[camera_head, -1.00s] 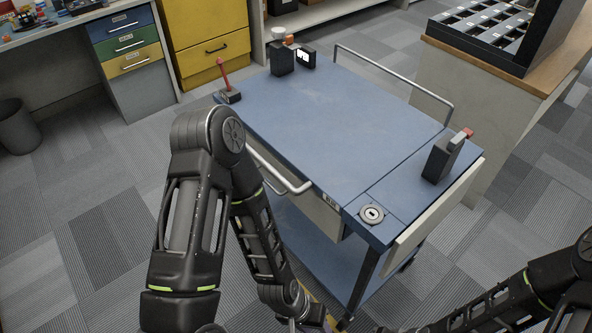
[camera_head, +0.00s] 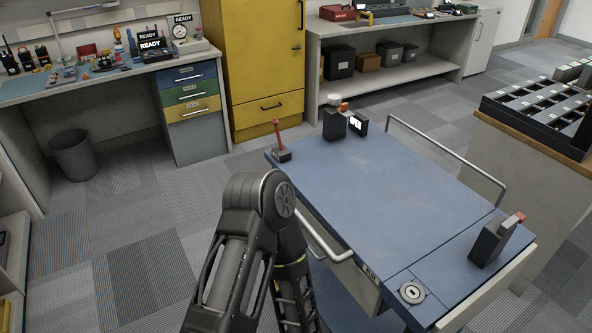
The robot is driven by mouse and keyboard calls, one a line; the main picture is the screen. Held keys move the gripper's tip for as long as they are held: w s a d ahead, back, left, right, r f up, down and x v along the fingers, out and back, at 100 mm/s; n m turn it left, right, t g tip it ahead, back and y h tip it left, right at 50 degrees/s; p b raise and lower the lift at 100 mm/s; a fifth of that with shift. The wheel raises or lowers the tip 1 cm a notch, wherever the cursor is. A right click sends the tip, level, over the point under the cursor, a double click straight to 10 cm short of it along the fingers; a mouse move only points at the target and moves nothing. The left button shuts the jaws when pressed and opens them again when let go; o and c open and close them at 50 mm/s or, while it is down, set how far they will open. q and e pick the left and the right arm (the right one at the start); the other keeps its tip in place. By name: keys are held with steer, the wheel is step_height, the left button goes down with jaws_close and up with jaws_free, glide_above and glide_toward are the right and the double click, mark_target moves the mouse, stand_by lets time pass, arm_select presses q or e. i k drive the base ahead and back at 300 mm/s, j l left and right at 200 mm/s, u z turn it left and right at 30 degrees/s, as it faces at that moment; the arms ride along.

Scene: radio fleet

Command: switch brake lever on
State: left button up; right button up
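A lever with a red handle and a dark base (camera_head: 281,154) stands at the far left corner of the blue cart top (camera_head: 370,205). It looks like the brake lever. Its handle rises nearly upright, tilted slightly left. My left arm comes up from the bottom in front of the cart's near left side, its elbow below the lever and apart from it in the picture. My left gripper is out of view, and so are my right arm and gripper.
A dark box (camera_head: 334,125) and a small lit display (camera_head: 359,123) stand by the cart's back edge. A dark, red-tipped device (camera_head: 495,241) and a round lock plate (camera_head: 412,292) are on the right.

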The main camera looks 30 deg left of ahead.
mark_target(275, 121)
steer(key=i+j, duration=0.15)
steer(key=j, duration=0.35)
steer(key=i+j, duration=0.1)
steer(key=j, duration=0.35)
steer(key=i+j+z, duration=0.1)
steer(key=j, duration=0.4)
steer(key=i+j, duration=0.2)
steer(key=j, duration=0.3)
steer(key=i+j, duration=0.1)
steer(key=j, duration=0.4)
steer(key=i+j+z, duration=0.1)
steer(key=j, duration=0.35)
